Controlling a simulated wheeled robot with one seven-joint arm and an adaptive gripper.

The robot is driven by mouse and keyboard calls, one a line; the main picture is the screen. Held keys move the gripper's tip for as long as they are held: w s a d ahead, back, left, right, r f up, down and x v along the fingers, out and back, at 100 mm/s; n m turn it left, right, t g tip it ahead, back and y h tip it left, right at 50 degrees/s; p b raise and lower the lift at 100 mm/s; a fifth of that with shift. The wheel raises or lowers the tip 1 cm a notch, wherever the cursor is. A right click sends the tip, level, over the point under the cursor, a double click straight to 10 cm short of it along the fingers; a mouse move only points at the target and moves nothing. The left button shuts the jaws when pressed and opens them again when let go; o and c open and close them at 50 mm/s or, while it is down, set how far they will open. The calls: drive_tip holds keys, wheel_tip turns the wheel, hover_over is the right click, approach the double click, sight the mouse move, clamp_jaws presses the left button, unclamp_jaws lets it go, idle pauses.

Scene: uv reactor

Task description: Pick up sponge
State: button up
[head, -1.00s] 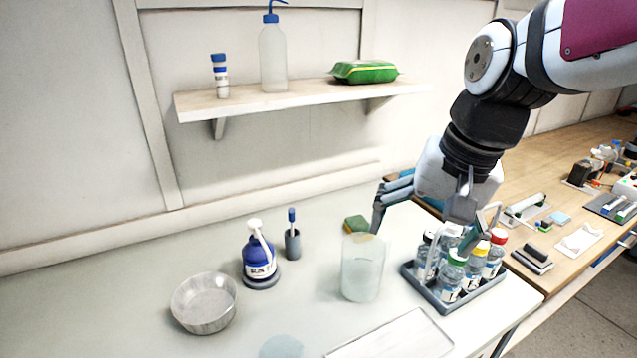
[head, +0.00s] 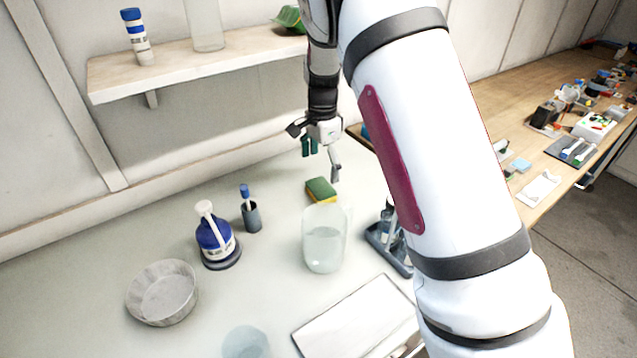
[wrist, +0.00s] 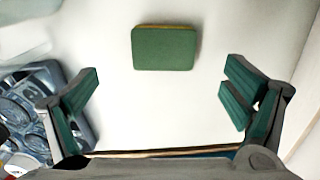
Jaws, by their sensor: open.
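The sponge (head: 320,191) is green with a yellow layer and lies on the light bench, just behind the clear beaker. In the wrist view the sponge (wrist: 164,49) shows its green face up, with a thin yellow edge along the top. My gripper (head: 322,160) hangs above the sponge with its fingers pointing down. In the wrist view my gripper (wrist: 160,95) is open and empty, and the sponge lies beyond the fingertips, in line with the gap between them. The fingers do not touch it.
The clear beaker (head: 324,245) stands in front of the sponge. The bottle rack (head: 388,254) is to the right, partly hidden by my arm; it also shows at left in the wrist view (wrist: 84,132). A blue bottle (head: 214,238), dark cup (head: 251,217) and metal bowl (head: 162,300) stand left.

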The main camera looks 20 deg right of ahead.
sight(321, 187)
drive_tip(key=shift+w+f, duration=0.3)
drive_tip(key=shift+f, duration=0.25)
wheel_tip(321, 187, down, 7)
drive_tip(key=shift+b, duration=0.9)
drive_tip(key=c, duration=0.8)
